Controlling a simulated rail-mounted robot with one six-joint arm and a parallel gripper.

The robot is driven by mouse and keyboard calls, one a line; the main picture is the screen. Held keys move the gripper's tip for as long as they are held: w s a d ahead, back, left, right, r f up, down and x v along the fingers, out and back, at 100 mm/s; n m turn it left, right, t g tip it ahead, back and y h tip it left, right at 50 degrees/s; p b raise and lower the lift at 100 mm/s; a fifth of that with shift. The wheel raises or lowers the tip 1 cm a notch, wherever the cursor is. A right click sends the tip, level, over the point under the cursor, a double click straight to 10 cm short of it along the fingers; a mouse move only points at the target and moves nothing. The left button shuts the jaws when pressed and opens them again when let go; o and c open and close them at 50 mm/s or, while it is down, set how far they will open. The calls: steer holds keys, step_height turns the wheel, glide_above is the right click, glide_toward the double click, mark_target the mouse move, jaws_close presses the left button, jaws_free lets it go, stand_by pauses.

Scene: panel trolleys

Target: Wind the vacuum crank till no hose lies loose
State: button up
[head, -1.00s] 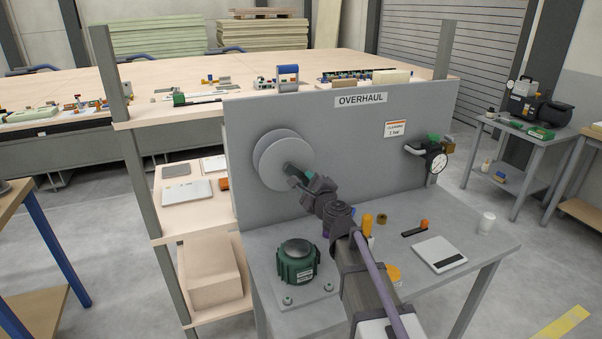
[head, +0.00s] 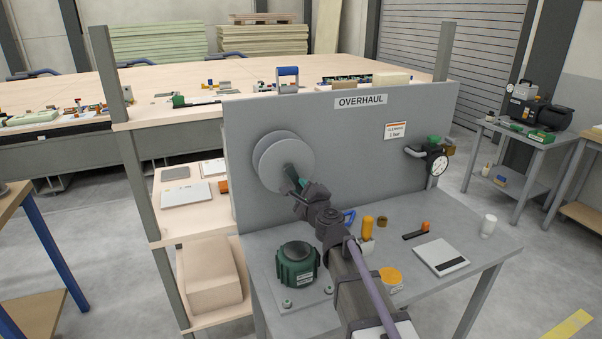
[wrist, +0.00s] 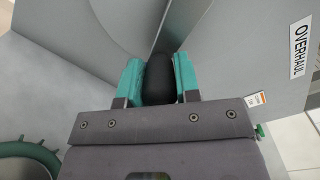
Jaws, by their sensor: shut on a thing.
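A round grey reel (head: 272,160) with two stacked discs is mounted on the left part of the grey OVERHAUL panel (head: 360,130). My gripper (head: 294,184) is at the lower right part of the reel's face. In the wrist view, its teal fingers (wrist: 157,72) are shut on a black crank knob (wrist: 158,86), one on each side. The rest of the crank is hidden behind the knob and my gripper. A disc edge (wrist: 110,25) curves behind the fingers. I cannot make out any loose hose in either view.
A green round unit (head: 298,264) stands on the bench below the reel. An orange-yellow cylinder (head: 367,228), a white box (head: 441,256) and a white cup (head: 488,225) are on the bench.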

steer(key=shift+s+a+f, duration=0.15)
steer(key=shift+a+f, duration=0.1)
steer(key=shift+a, duration=0.35)
steer(key=shift+s+a, duration=0.15)
steer(key=shift+a, duration=0.45)
steer(key=shift+s+a, duration=0.15)
steer(key=shift+a, duration=0.4)
steer(key=shift+r, duration=0.1)
steer(key=shift+s+a+r, duration=0.15)
steer(key=shift+a, duration=0.4)
steer(key=shift+r, duration=0.1)
